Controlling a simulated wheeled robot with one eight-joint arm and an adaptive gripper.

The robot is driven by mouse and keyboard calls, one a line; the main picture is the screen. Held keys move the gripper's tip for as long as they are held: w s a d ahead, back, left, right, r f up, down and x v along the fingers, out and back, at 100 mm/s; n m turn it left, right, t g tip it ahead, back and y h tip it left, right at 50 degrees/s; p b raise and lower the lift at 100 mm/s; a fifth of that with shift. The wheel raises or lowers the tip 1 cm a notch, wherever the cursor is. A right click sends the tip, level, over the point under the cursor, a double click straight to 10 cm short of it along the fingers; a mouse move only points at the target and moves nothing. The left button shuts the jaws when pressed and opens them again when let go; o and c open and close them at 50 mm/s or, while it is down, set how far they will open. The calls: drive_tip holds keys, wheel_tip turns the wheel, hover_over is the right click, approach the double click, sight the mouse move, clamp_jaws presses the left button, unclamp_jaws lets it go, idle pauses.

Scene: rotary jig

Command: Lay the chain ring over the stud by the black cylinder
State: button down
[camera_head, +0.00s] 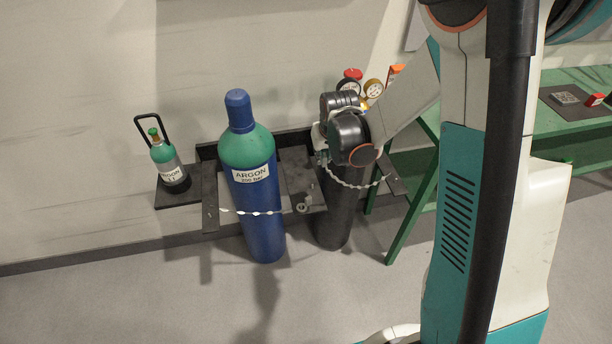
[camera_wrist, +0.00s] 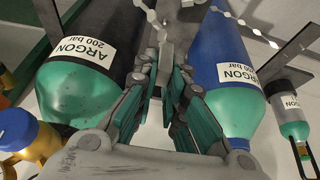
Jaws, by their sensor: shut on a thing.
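The black cylinder (camera_head: 335,215) stands right of the blue cylinder (camera_head: 262,220), mostly behind my arm in the head view. Its label and green shoulder show at left in the wrist view (camera_wrist: 85,75). A pale chain (camera_head: 350,184) runs across its front from the right bracket up to my gripper (camera_head: 322,155). In the wrist view my gripper (camera_wrist: 160,85) is shut on a small grey end piece, apparently the chain ring (camera_wrist: 167,55), above the gap between both cylinders. Small metal fittings (camera_head: 303,207) show on the bracket between the cylinders; I cannot clearly tell the stud.
A second chain (camera_head: 250,212) crosses the blue cylinder's front. A small argon bottle (camera_head: 168,163) stands on a shelf at left. Red and gold regulators (camera_head: 372,88) are behind my wrist. A green table (camera_head: 575,115) stands at right. The floor in front is clear.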

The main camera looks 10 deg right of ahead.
drive_tip(key=b, duration=0.4)
hover_over(312, 188)
drive_tip(key=s, duration=0.2)
wheel_tip(312, 188, down, 14)
drive_tip(key=shift+w+d+f+b, duration=0.15)
drive_tip(key=shift+f+b, duration=0.6)
drive_tip(key=shift+f, duration=1)
drive_tip(key=shift+w+a+f+b, duration=0.1)
drive_tip(key=shift+f+b, duration=0.6)
drive_tip(key=shift+f, duration=1)
drive_tip(key=shift+f, duration=0.6)
drive_tip(key=c, duration=1.6)
unclamp_jaws()
drive_tip(key=shift+r, duration=0.1)
